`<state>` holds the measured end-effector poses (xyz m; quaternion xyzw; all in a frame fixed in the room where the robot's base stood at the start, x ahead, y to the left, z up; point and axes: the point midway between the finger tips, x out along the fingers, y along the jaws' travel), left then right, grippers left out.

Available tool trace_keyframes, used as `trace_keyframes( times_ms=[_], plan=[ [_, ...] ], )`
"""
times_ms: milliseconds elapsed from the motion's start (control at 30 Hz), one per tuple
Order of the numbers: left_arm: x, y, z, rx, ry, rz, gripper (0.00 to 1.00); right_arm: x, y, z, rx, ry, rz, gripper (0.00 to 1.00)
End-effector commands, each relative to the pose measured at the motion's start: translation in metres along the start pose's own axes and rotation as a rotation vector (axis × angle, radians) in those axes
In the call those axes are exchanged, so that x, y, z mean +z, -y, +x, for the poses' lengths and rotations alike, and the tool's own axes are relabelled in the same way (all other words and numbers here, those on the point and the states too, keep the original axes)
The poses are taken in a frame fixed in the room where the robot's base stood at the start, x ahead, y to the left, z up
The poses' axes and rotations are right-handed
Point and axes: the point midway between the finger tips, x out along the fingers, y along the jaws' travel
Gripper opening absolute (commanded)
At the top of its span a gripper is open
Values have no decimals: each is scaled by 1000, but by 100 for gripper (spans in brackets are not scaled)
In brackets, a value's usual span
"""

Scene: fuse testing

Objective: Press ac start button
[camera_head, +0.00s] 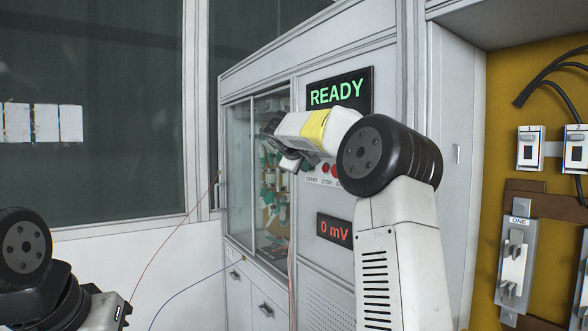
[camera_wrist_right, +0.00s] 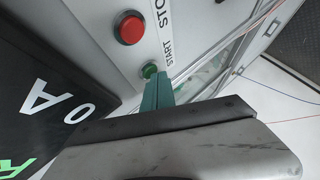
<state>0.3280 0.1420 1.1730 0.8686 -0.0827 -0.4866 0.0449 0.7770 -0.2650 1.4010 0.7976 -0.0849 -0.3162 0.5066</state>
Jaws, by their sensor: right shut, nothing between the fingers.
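The green START button (camera_wrist_right: 149,71) shows in the right wrist view, beside its START label on the pale panel. The red STOP button (camera_wrist_right: 131,28) sits above it in that view. My right gripper (camera_wrist_right: 157,84) is shut and empty. Its teal fingertips are close to the green button; I cannot tell whether they touch it. In the head view my right gripper is in front of the control panel below the READY display (camera_head: 338,92), and the green button cannot be made out there. My left arm shows at the lower left of the head view, its fingers out of sight.
A glass-fronted compartment (camera_head: 240,165) is left of the panel. A 0 mV display (camera_head: 334,230) is below the buttons. Thin red and blue wires hang at left. Switches (camera_head: 530,148) are at right.

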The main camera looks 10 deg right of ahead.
Motion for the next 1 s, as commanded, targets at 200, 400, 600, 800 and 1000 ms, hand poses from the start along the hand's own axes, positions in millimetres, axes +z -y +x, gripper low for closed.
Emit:
trace_keyframes(
  times_ms=[200,400,600,800,1000],
  plan=[
    [0,0,0,0,0,0,0,2,-2,2,1,1,0,0],
    [0,0,0,0,0,0,0,2,-2,2,0,2,0,0],
    [0,0,0,0,0,0,0,0,0,0,0,1,0,0],
    [0,0,0,0,0,0,0,-5,6,-7,0,1,0,0],
    [0,0,0,0,0,0,0,-7,8,-10,0,1,0,0]
  ],
)
